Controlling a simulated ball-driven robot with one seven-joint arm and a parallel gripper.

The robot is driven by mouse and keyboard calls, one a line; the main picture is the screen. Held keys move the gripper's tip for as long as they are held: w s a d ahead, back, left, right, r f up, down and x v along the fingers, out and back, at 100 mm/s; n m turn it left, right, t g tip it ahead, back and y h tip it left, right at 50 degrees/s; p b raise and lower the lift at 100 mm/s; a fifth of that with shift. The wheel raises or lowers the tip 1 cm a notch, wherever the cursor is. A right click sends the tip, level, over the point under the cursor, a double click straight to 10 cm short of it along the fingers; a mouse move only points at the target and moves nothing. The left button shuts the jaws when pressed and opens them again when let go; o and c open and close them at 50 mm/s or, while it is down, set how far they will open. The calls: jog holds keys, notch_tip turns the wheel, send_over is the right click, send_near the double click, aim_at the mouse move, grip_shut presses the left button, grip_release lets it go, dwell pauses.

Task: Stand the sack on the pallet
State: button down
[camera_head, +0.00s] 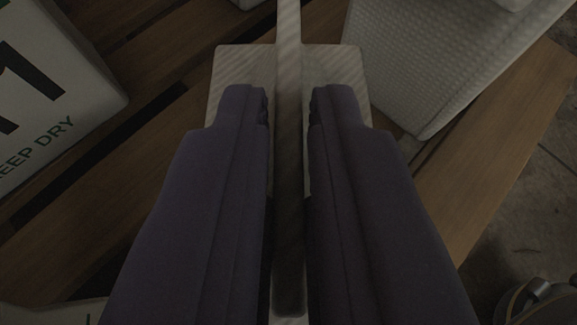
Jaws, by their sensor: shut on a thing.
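My gripper (289,105) has two dark purple fingers. They are shut on a narrow, pale, striped strip, which looks like the top edge of the sack (288,40). The strip runs from the top of the picture down between the fingers. A wider pale body of the sack (240,68) shows below and beyond the fingertips. The fingers hide most of it. The wooden pallet (150,60) lies underneath, with brown slats and dark gaps. I cannot tell whether the sack touches the slats.
A white box-like pack (60,80) with "KEEP DRY" lettering stands at the left. A white textured pack (420,65) stands close by at the upper right. A bare slat (500,140) lies along the pallet's right edge, with grey floor (545,190) beyond.

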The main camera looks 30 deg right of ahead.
jog(key=c, duration=1.2)
grip_release()
jog(key=shift+o, duration=0.2)
jog(key=shift+r, duration=0.1)
